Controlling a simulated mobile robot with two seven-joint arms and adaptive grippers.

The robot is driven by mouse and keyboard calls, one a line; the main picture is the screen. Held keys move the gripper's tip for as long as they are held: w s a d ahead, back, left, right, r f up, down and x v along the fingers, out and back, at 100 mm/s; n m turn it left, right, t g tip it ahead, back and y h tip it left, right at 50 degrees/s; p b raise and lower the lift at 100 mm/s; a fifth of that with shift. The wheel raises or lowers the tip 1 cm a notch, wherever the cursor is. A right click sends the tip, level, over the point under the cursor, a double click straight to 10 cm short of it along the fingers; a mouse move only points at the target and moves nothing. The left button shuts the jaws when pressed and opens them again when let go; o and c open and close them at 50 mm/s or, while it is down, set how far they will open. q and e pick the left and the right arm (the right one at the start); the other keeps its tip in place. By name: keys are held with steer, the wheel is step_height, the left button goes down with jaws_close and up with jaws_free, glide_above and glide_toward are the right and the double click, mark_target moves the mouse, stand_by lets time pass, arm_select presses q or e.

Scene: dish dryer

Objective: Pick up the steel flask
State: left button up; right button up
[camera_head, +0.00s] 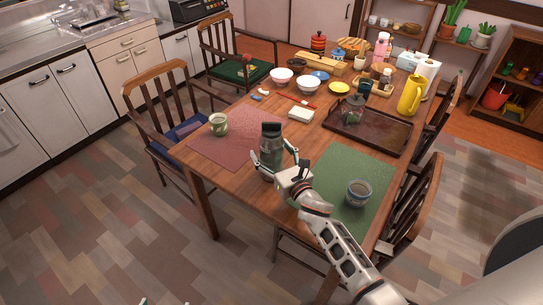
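The flask (271,131), with a dark cap and grey-green body, stands upright near the front edge of the wooden table, between the two placemats. My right gripper (274,156) reaches in from the lower right. Its fingers are spread around the flask's lower body, one on the left and one on the right. A gap seems to show on the right side, and firm contact is not visible. The flask's base is partly hidden by the gripper. Only small tips of what seems to be my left gripper (158,302) show at the bottom edge, away from the table.
A green-white cup (218,124) stands on the red placemat (232,148). A blue-grey cup (358,193) stands on the green placemat (335,205). Behind are a dark tray (398,140) with a glass teapot (353,110), bowls, and a yellow jug (411,95). Chairs surround the table.

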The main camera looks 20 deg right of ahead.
steer(key=c, duration=1.5)
steer(key=shift+r, duration=0.2)
steer(key=c, duration=0.5)
steer(key=shift+r, duration=0.15)
